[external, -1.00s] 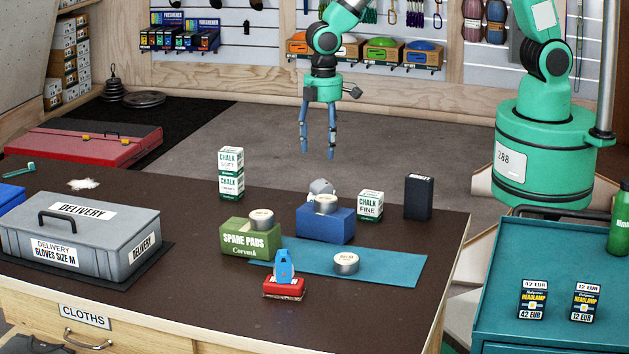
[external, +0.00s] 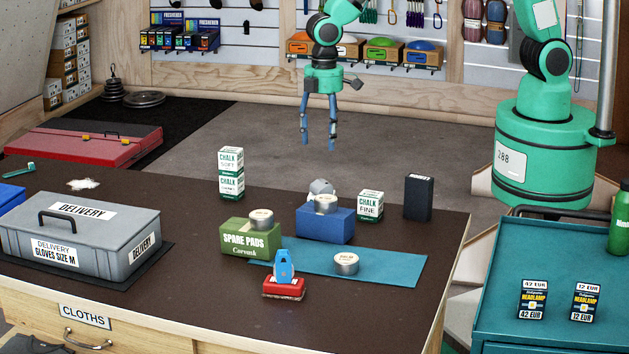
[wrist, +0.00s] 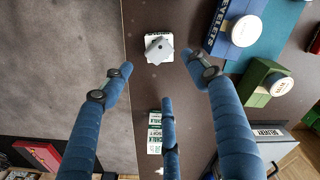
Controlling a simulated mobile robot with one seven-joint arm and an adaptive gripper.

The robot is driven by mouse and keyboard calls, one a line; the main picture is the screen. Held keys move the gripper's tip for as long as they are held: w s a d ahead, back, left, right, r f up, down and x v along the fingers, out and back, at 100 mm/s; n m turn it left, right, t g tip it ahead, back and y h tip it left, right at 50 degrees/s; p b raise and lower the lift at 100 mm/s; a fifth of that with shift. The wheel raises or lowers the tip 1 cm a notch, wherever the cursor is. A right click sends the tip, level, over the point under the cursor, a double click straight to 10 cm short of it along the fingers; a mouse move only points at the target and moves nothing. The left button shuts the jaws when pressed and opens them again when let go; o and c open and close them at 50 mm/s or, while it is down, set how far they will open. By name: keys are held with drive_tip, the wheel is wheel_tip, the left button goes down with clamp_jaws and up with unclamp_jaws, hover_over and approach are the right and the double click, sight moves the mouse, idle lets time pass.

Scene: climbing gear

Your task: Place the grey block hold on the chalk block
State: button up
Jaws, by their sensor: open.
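The grey block hold (wrist: 159,48) is a faceted grey piece. In the wrist view it lies turned at an angle on top of a white block with dark lettering, apparently the chalk block (wrist: 151,60). My gripper (external: 319,144) is open and empty, high above and behind the far table edge. In the wrist view its blue fingers (wrist: 160,75) are spread apart, clear of the hold.
The blue box (external: 325,226) with a tin on top stands just in front of the hold. A green spare pads box (external: 250,240), stacked chalk boxes (external: 231,174), a chalk fine box (external: 370,206) and a dark box (external: 418,197) stand around. The table's front left area holds a delivery case (external: 80,235).

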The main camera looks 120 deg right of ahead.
drive_tip(key=s+a+r+t, duration=0.1)
drive_tip(key=s+a+r, duration=0.3)
drive_tip(key=r, duration=0.5)
drive_tip(key=s+a+r+t, duration=0.1)
drive_tip(key=s+a+r, duration=0.1)
drive_tip(key=s+r, duration=0.55)
drive_tip(key=s+a+r+t, duration=0.1)
drive_tip(key=s+a+r, duration=0.25)
drive_tip(key=r, duration=0.65)
drive_tip(key=s+a+r+t, duration=0.1)
drive_tip(key=s+a+r, duration=0.2)
drive_tip(key=s, duration=0.7)
drive_tip(key=s+a+r+t, duration=0.1)
drive_tip(key=s+a+r, duration=0.2)
drive_tip(key=s, duration=0.8)
drive_tip(key=shift+r, duration=0.7)
drive_tip(key=shift+a, duration=0.1)
wheel_tip(320, 180, down, 4)
drive_tip(key=b, duration=0.4)
